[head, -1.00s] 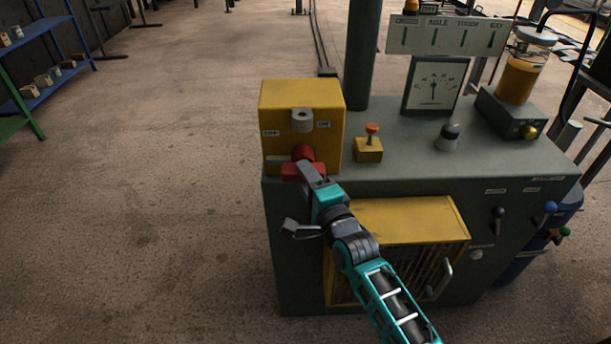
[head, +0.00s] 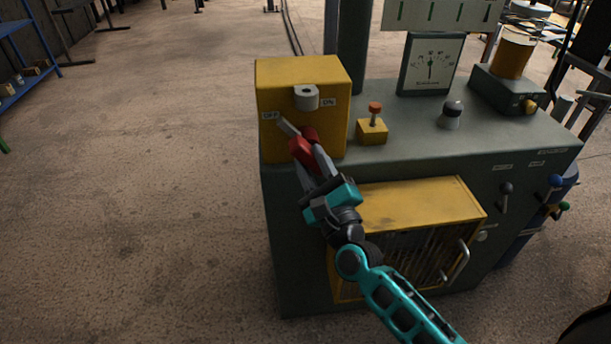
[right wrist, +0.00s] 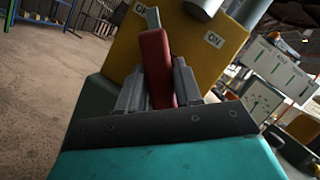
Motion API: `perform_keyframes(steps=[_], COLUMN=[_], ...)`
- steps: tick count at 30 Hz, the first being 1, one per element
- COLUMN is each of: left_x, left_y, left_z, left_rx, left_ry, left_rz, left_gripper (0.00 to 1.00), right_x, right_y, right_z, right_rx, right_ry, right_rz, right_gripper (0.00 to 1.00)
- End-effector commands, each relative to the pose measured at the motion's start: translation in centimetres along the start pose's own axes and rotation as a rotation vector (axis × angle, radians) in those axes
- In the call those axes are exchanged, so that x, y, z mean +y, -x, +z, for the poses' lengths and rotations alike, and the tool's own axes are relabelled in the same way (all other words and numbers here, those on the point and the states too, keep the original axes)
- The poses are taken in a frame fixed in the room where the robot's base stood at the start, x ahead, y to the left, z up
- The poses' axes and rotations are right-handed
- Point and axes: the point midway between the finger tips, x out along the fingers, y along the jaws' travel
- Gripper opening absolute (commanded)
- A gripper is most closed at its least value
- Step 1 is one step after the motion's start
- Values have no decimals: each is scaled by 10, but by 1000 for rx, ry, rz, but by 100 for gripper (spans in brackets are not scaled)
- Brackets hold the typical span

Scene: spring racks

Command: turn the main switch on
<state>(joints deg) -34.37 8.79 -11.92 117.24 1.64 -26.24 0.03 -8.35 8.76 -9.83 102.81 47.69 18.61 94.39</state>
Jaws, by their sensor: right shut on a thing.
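The main switch is a yellow box (head: 300,80) on the left end of a grey-green cabinet. It has an OFF label on the left, an ON label on the right and a grey round boss between them. A grey lever with a red handle (head: 301,150) slants on its front, its grey end up and left beside the OFF label. My right gripper (head: 312,162) is shut on the red handle. In the right wrist view the red handle (right wrist: 155,65) stands between the two fingers. The handle's lower part is partly hidden. My left gripper is not in view.
An orange-topped lever on a small yellow base (head: 372,130) stands right of the box. A dial gauge (head: 430,64) and a jar of amber liquid (head: 513,52) stand farther back. The floor at left is clear.

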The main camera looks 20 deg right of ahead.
Motion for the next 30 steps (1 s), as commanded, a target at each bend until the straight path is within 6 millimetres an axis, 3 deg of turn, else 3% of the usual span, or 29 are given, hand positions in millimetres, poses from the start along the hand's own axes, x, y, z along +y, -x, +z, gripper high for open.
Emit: perform_keyframes(steps=[6,15,30], left_x=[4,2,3], left_y=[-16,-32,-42], left_z=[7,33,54], left_rx=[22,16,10], left_ry=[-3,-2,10], left_rz=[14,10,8], left_gripper=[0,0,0], right_x=[6,7,6], right_y=[2,1,0], right_z=[-3,-2,2], right_rx=[-1,0,0], right_ry=[-196,-438,-652], right_rz=[-78,-179,-268], right_gripper=[0,0,0])
